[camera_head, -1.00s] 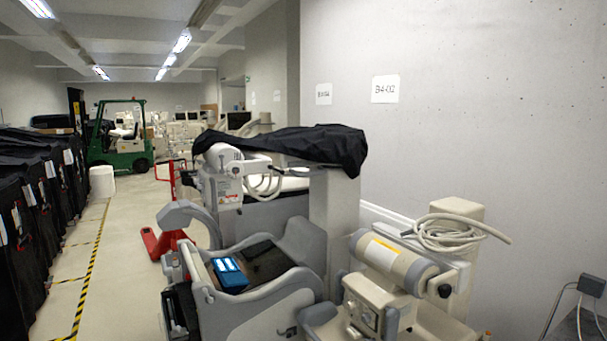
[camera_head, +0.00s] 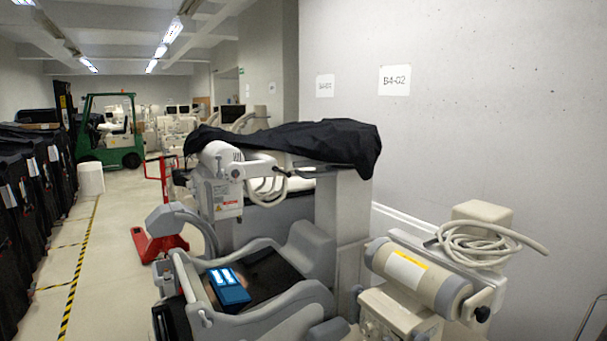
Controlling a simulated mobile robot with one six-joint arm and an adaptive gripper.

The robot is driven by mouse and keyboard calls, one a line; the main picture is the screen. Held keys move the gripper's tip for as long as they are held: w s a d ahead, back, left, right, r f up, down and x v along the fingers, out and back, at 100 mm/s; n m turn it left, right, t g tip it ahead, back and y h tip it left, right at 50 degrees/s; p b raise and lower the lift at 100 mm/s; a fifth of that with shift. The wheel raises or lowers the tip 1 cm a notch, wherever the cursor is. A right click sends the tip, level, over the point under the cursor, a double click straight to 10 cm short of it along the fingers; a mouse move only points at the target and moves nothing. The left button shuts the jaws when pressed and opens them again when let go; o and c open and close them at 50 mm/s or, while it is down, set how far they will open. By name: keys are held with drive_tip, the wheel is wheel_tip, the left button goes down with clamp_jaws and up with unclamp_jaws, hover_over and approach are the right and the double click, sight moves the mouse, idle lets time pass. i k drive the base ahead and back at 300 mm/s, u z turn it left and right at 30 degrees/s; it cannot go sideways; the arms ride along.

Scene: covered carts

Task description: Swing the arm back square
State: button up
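My gripper and arm are not in view. A grey and white medical machine (camera_head: 345,225) stands in the middle of the view, with a black cover (camera_head: 300,145) draped over its top. A white jointed head (camera_head: 222,185) with looped cables hangs at its left side under the cover. A blue device (camera_head: 228,286) lies in the dark tray at the machine's front.
A beige machine with a coiled hose (camera_head: 485,242) stands close at lower right against the wall. Black covered carts (camera_head: 28,185) line the left. A red pallet jack (camera_head: 155,245) and a green forklift (camera_head: 110,130) stand farther back. The aisle by the striped line (camera_head: 82,265) is clear.

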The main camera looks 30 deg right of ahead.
sight(339, 142)
drive_tip(key=z, duration=0.35)
drive_tip(key=i, duration=1.15)
drive_tip(key=z, duration=0.8)
